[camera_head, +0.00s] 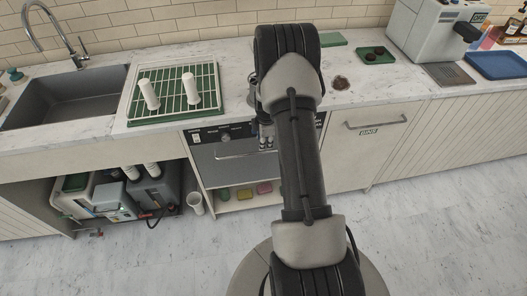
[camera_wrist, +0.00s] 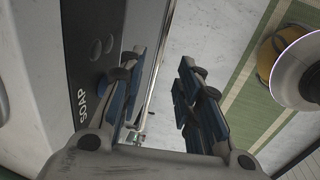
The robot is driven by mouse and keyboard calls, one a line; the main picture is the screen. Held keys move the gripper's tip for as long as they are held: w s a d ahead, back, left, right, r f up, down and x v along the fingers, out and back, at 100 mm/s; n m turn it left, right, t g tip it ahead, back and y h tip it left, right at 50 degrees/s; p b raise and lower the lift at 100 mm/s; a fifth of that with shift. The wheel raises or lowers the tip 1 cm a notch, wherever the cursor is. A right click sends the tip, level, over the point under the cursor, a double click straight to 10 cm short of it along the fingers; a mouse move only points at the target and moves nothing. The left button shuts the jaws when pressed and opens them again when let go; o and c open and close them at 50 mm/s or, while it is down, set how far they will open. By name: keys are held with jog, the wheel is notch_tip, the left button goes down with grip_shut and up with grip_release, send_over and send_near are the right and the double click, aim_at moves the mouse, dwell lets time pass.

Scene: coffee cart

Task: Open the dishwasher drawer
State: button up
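The dishwasher (camera_head: 232,172) is under the counter left of my arm. It has a dark control strip (camera_head: 205,136) and a bar handle (camera_head: 235,155), and its front looks closed. My arm hides its right part. In the wrist view the black strip (camera_wrist: 82,62) reads "SOAP" and the handle bar (camera_wrist: 157,75) runs between my fingertips. My gripper (camera_wrist: 158,80) is open, with one finger on each side of the bar; the bar is nearer the left finger. I cannot tell whether it touches. In the head view my gripper (camera_head: 265,137) is partly hidden behind my arm.
A sink (camera_head: 70,98) and a green drying rack (camera_head: 172,112) are on the counter, left. A low shelf with sponges (camera_head: 264,188) is below the dishwasher. The bins door (camera_head: 365,150) is to the right. The floor (camera_head: 150,265) in front is clear.

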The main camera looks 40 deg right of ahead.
aim_at(263, 152)
jog(key=f, duration=0.2)
jog(key=w+f+b, duration=0.1)
jog(key=f, duration=0.2)
jog(key=f+b, duration=0.1)
jog(key=f, duration=0.2)
jog(key=shift+w+d, duration=0.25)
jog(key=shift+d, duration=0.15)
grip_shut()
